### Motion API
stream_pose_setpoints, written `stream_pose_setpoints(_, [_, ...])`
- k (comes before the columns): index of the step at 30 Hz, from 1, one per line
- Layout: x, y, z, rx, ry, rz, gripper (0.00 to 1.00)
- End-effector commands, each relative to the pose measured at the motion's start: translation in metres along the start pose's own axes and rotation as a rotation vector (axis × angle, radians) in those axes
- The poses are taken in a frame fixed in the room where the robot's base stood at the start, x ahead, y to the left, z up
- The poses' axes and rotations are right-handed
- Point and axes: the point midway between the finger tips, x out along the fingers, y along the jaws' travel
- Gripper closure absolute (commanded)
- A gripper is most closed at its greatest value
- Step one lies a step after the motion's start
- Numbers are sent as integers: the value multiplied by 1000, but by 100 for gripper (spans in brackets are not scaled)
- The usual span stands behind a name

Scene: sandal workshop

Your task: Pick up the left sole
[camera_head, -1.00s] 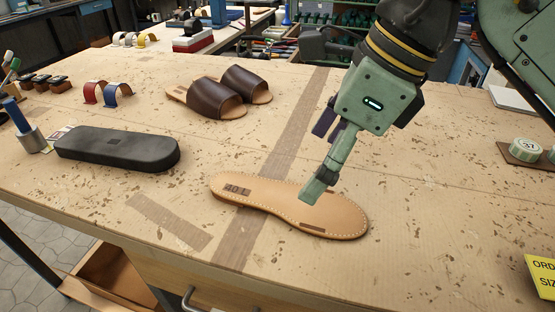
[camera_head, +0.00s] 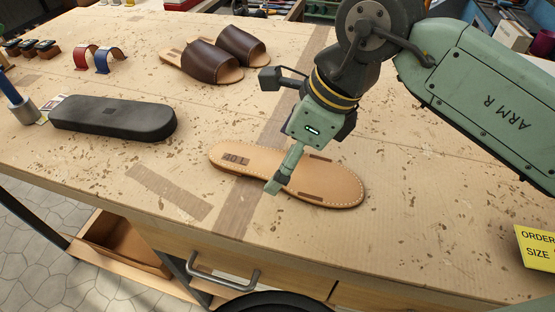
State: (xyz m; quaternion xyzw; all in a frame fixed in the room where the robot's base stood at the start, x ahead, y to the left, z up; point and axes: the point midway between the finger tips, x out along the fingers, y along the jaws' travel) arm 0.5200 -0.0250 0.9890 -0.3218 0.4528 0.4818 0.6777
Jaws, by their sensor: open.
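The left sole (camera_head: 335,186) is a flat tan leather sole with pale stitching around its edge and a dark "40 L" stamp at its left end. It lies on the workbench in the middle of the head view. My gripper (camera_head: 285,178) is over the sole's middle, pointing down. One green finger shows in front of the sole's near edge; the other finger is mostly hidden behind the gripper body. The gripper is open, and I see nothing held. I cannot tell whether the finger touches the sole or bench.
A black oblong block (camera_head: 113,117) lies left of the sole. A pair of brown sandals (camera_head: 205,58) stands behind it. Red and blue straps (camera_head: 95,58) lie at the back left. A yellow order card (camera_head: 535,246) is at the right. The bench (camera_head: 430,235) is clear around the sole.

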Motion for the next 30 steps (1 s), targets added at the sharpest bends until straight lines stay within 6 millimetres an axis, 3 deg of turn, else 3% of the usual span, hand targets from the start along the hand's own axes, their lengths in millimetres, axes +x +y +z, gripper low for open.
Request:
stream_pose_setpoints(9, [6,0,0,0,0,-1,9])
stream_pose_setpoints(30, [6,0,0,0,0,0,56])
